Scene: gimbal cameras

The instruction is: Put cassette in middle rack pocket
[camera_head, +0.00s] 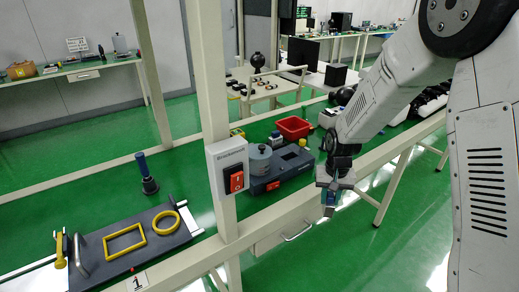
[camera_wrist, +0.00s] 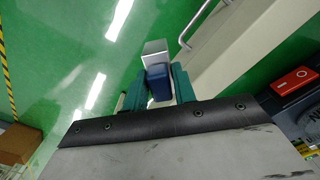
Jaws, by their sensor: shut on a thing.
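My gripper (camera_head: 330,207) hangs at the end of my arm, pointing down in front of the table's near edge in the head view. In the wrist view its two teal fingers (camera_wrist: 157,88) are shut on a small block with a dark blue body and a silver-grey end (camera_wrist: 155,50). This block may be the cassette; its identity is not certain. It is held clear of any surface, over the floor. I cannot make out a rack with pockets in either view.
A beige post with a red switch box (camera_head: 237,181) stands left of my gripper. A dark board with yellow shapes (camera_head: 92,270) lies at lower left. A device with a grey cylinder (camera_head: 260,160) and a red bin (camera_head: 293,125) stand behind. A drawer handle (camera_head: 298,232) juts below the table edge.

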